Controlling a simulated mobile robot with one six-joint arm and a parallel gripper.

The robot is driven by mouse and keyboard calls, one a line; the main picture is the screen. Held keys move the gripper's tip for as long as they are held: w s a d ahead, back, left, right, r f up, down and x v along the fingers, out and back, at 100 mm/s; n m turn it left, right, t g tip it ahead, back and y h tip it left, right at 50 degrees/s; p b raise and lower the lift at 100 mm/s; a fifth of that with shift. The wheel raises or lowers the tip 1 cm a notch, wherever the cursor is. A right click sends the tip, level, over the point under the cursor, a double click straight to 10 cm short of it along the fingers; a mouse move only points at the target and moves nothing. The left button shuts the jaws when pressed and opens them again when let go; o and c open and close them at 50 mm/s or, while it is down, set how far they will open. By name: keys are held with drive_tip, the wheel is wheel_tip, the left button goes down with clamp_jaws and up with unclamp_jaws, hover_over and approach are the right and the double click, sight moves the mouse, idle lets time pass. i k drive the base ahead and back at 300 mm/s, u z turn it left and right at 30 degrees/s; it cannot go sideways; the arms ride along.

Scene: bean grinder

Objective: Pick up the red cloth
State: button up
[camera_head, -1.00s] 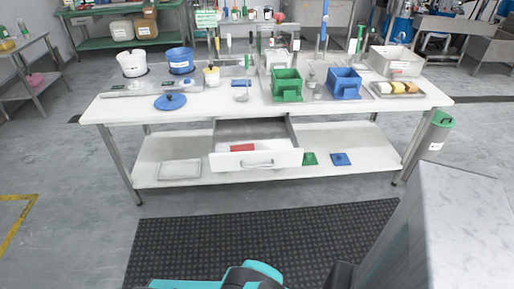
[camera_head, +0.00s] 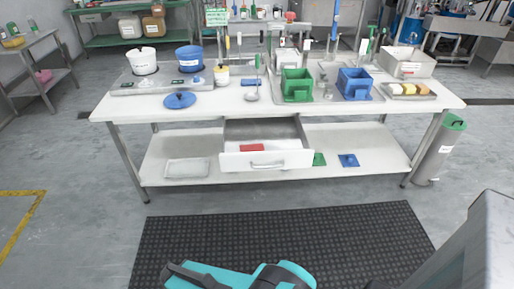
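The red cloth (camera_head: 251,148) lies flat inside the open drawer (camera_head: 266,160), near its front panel and left of the middle. The drawer is pulled out from under the white table (camera_head: 225,108). At the bottom of the view, teal and dark parts of my arm show, well short of the table and over the black mat. My gripper's fingertips cannot be made out.
Green (camera_head: 296,86) and blue (camera_head: 353,84) containers stand on the table. A blue lid (camera_head: 180,100) and a ladle (camera_head: 252,96) lie on it. The lower shelf holds a tray (camera_head: 187,168). A grey bin (camera_head: 436,150) stands at the right.

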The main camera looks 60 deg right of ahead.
sight(257, 147)
drive_tip(key=u, duration=0.1)
drive_tip(key=i, duration=1)
drive_tip(key=z, duration=0.05)
